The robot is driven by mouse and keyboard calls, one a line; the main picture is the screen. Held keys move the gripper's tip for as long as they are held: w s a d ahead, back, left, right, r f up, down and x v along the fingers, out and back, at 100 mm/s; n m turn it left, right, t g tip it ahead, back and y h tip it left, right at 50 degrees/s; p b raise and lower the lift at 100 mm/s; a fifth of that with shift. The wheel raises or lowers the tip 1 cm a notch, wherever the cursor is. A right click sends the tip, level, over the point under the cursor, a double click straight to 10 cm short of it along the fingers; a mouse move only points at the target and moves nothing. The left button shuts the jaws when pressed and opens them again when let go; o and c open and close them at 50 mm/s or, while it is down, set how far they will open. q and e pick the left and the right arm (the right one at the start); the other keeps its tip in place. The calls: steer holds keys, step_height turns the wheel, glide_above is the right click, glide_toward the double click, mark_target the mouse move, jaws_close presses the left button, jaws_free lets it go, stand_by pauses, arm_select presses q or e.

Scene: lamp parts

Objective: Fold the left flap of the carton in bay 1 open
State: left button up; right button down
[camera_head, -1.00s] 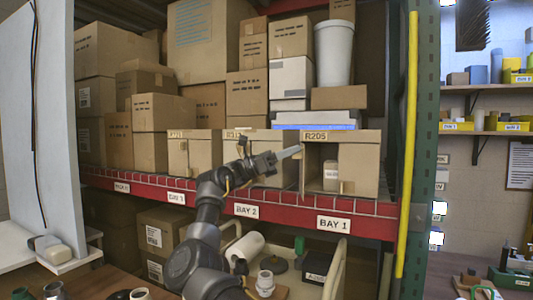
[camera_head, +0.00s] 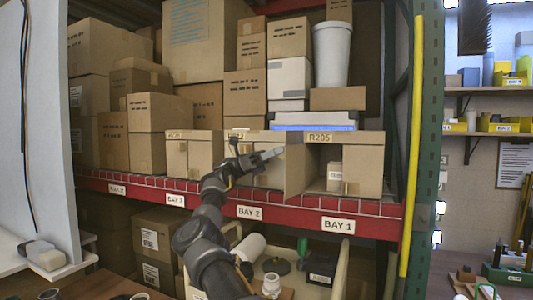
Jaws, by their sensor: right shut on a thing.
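The carton labelled R205 (camera_head: 320,138) stands on the shelf above the BAY 1 label. Its left flap (camera_head: 299,172) is swung outward and to the left, with its inner face showing and the left part of the front open. The right half of the front is covered by a tan panel (camera_head: 364,170). My right gripper (camera_head: 280,152) is shut on the flap's free edge near its top; the grip itself is small in view. My left gripper is not in view.
A small box (camera_head: 334,176) stands inside the carton's opening. Closed cartons (camera_head: 194,155) sit to the left along the shelf. The red shelf beam (camera_head: 299,217) runs below, and a yellow pole (camera_head: 413,150) stands on the right. A cart with lamp parts is below.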

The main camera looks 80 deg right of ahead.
steer(key=shift+d+r, duration=0.15)
steer(key=shift+r, duration=0.05)
steer(key=c, duration=1.8)
jaws_free()
steer(key=shift+c, duration=0.2)
steer(key=shift+o, duration=1.1)
steer(key=shift+s+d, duration=0.1)
steer(key=shift+s+f, duration=0.1)
steer(key=shift+s, duration=0.1)
steer(key=shift+w, duration=0.2)
steer(key=shift+f, duration=0.1)
